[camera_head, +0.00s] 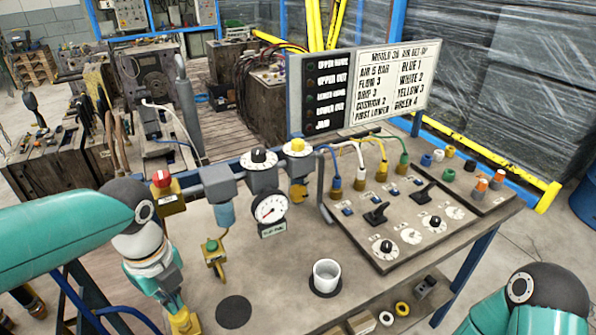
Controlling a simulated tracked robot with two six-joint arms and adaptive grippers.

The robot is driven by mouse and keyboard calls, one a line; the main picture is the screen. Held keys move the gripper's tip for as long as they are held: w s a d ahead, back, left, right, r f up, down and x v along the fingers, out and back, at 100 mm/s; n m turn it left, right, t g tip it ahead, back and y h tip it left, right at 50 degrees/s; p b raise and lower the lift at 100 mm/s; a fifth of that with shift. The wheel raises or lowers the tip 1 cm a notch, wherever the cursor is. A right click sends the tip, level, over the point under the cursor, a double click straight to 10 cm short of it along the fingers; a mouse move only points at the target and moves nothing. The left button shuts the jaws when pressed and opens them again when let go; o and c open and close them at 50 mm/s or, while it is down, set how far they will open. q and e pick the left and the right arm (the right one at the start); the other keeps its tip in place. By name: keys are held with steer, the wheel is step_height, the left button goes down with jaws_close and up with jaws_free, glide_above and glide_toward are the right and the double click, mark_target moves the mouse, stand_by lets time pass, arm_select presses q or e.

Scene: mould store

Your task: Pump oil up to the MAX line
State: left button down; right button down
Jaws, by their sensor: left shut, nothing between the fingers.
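A grey unit with a blue, see-through bowl (225,214) hangs at the back left of the bench. No MAX line or oil level can be made out at this size. I cannot tell which part is the oil pump. My left gripper (185,320) is shut and empty at the bottom edge, left of a dark round pad, partly cut off by the frame. My right arm shows at the bottom right; its gripper is out of view.
A round gauge (269,209), a red button (161,179) and a yellow knob (297,146) line the back. A white cup (326,272) stands on a dark pad. A control panel (365,232) with knobs and coloured hoses fills the right. The bench's front middle is mostly clear.

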arm_select(q)
steer(key=shift+f+b, duration=1.55)
steer(key=shift+f, duration=0.6)
steer(key=shift+r, duration=0.15)
steer(key=shift+r+p, duration=2)
steer(key=shift+f+b, duration=1.55)
steer(key=shift+f, duration=0.6)
steer(key=shift+r+p, duration=1.95)
steer(key=shift+r, duration=0.2)
steer(key=shift+f+b, duration=0.6)
steer(key=shift+f, duration=0.2)
